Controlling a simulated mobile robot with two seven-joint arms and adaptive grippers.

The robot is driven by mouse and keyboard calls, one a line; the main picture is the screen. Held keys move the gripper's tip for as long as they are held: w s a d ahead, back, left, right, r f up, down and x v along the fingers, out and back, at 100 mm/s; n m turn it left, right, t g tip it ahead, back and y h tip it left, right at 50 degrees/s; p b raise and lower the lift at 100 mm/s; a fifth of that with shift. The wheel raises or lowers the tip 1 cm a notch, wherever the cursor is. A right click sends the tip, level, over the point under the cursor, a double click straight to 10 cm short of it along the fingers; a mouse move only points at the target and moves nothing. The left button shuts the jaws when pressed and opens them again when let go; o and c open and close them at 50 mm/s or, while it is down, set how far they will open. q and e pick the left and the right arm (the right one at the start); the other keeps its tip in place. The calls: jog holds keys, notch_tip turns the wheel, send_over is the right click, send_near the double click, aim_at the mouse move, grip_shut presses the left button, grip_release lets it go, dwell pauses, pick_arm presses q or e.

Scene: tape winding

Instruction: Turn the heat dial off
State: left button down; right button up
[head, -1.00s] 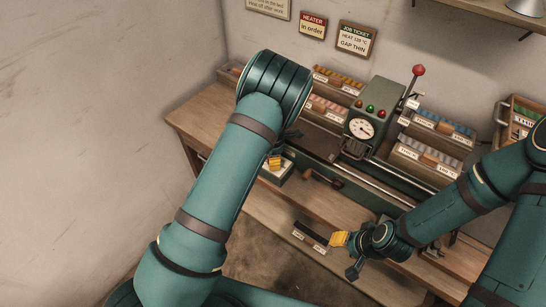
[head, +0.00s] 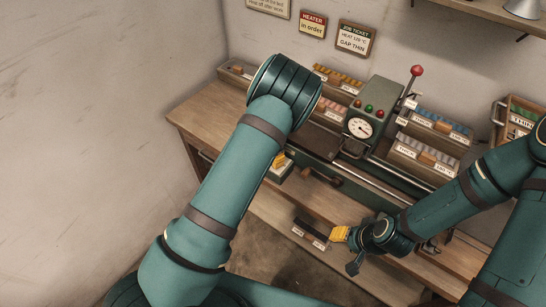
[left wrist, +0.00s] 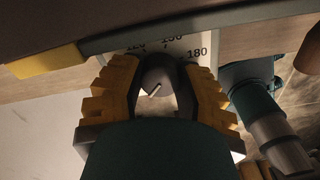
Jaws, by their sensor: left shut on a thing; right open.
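The heat dial (left wrist: 157,72) is a dark round knob with a short white mark, in the left wrist view. A white scale plate (left wrist: 200,48) with numbers up to 180 shows behind it; part of the scale is hidden. My left gripper (left wrist: 158,88) is shut on the dial, with one yellow ridged finger on each side. In the head view my left arm hides most of this gripper and the dial. My right gripper (head: 349,250) is open and empty, in front of the bench.
A green machine housing (head: 369,103) carries a round gauge (head: 360,128), coloured lamps and a red-knobbed lever (head: 416,71). Labelled trays (head: 426,157) stand along the back of the wooden bench (head: 205,108). A yellow block (left wrist: 47,62) shows near the dial.

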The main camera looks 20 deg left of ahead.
pick_arm(q)
jog(key=shift+s+f, duration=0.1)
jog(key=c, duration=0.8)
grip_release()
notch_tip(320, 180, up, 12)
